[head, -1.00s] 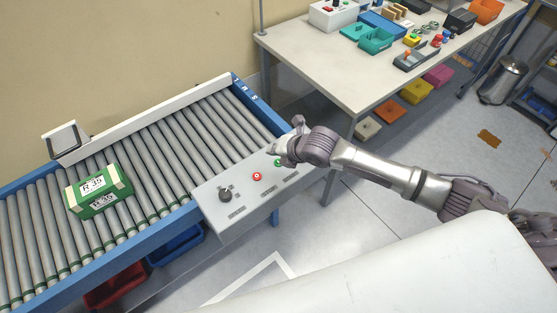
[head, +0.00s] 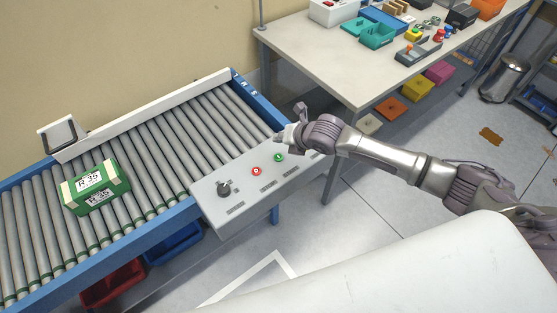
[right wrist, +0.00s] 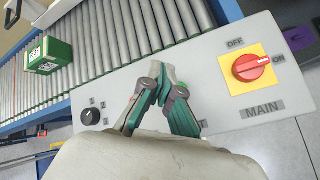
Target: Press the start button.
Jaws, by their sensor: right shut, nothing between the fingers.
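The grey control panel (head: 235,196) is fixed to the near side of the roller conveyor. It carries a green button (head: 278,157), a red button (head: 256,171) and a black knob (head: 223,188). My right gripper (head: 280,137) is shut and empty, just beyond the green button in the head view and apart from it in the picture; its height above the panel is hard to tell. My left gripper is out of view.
A red main switch (right wrist: 251,67) on a yellow plate is right of the fingers. A green box labelled R 35 (head: 96,187) lies on the conveyor rollers (head: 165,140). A table (head: 345,75) with bins and parts stands behind.

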